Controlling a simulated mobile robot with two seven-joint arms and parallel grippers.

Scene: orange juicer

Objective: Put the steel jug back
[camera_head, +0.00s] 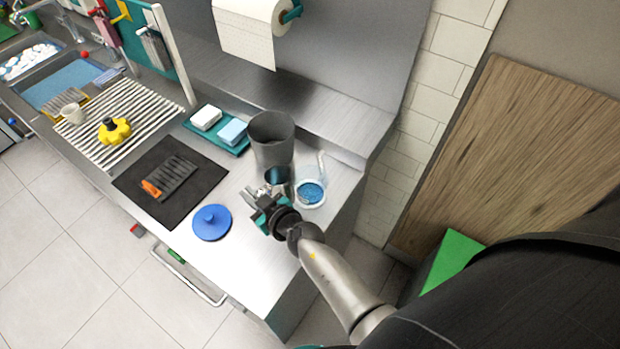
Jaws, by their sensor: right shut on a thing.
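The steel jug (272,143) is a tall grey metal vessel near the back right of the steel counter, its open mouth facing up. My right gripper (264,194) is at the lower front of the jug and is shut on it. The fingers and the lower part of the jug overlap, so the exact grip point is hidden. I cannot tell whether the jug's base touches the counter. My left gripper is not in view.
A clear jug with a blue base (311,193) stands close right of my gripper. A blue round lid (211,222) lies to the left. Sponges (232,131) sit on a teal tray (196,127). The counter's front right is bare.

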